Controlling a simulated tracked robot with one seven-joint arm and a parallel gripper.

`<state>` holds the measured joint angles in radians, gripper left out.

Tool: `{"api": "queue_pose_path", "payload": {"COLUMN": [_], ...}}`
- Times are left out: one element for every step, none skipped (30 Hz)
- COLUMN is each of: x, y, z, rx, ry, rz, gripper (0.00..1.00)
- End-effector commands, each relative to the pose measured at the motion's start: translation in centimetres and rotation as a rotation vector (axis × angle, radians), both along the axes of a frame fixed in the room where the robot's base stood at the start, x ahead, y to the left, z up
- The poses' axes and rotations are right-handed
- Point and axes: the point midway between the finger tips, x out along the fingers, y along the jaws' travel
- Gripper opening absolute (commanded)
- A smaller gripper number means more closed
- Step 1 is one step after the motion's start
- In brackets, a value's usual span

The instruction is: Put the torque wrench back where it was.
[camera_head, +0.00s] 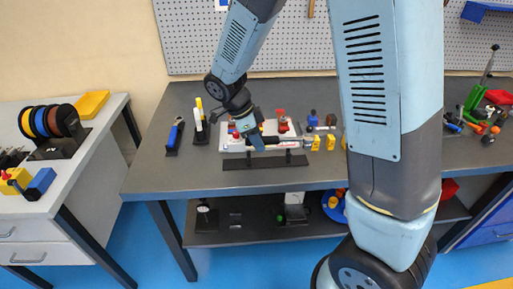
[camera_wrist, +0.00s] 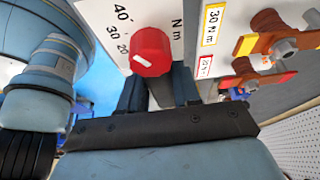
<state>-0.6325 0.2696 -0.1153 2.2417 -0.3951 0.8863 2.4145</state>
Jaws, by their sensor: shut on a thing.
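The torque wrench (camera_head: 294,144) shows in the head view as a long thin dark bar with a pale, red-marked right part. It lies nearly level across the front of a white panel, at the dark rack (camera_head: 238,164) with short uprights. I cannot tell whether it rests on the uprights. My gripper (camera_head: 257,147) is at the bar's middle and shut on it.
The white panel carries a red knob (camera_wrist: 151,51) with a 20-30-40 scale, close to my fingers. Copper-coloured bars with bolts (camera_wrist: 284,48) sit beside it. A holder with a blue tool (camera_head: 175,137) stands left. Yellow blocks (camera_head: 316,143) are to the right. The bench's front strip is clear.

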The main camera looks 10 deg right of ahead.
Motion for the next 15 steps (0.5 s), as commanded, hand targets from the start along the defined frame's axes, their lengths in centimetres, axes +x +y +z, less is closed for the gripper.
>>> {"api": "queue_pose_path", "payload": {"x": [0.1,0.1,0.0,0.0,0.0,0.0,0.0,0.1,0.1,0.1,0.1,0.1,0.1,0.1,0.1], "y": [0.1,0.1,0.0,0.0,0.0,0.0,0.0,0.0,0.0,0.0,0.0,0.0,0.0,0.0,0.0], "z": [-0.6,-1.0,-1.6,-2.0,-2.4,-2.8,-3.0,-3.1,-3.1,-3.1,-3.1,-3.1,-3.1,-3.1,-3.1], "rx": [-0.002,-0.002,-0.003,-0.003,-0.003,-0.003,-0.002,-0.001,0.0,0.0,0.0,0.0,0.0,0.0,0.0], "ry": [0.002,0.002,0.002,0.003,0.003,0.003,0.002,0.001,0.0,-0.001,-0.001,0.0,0.0,0.0,0.0], "rz": [0.0,0.0,0.0,0.001,0.001,0.001,0.0,0.001,0.0,0.0,0.0,0.0,-0.001,-0.001,-0.001], "gripper": [0.0,0.0,0.0,0.0,0.0,0.0,0.0,0.0,0.0,0.0,0.0,0.0,0.0,0.0,0.0]}}
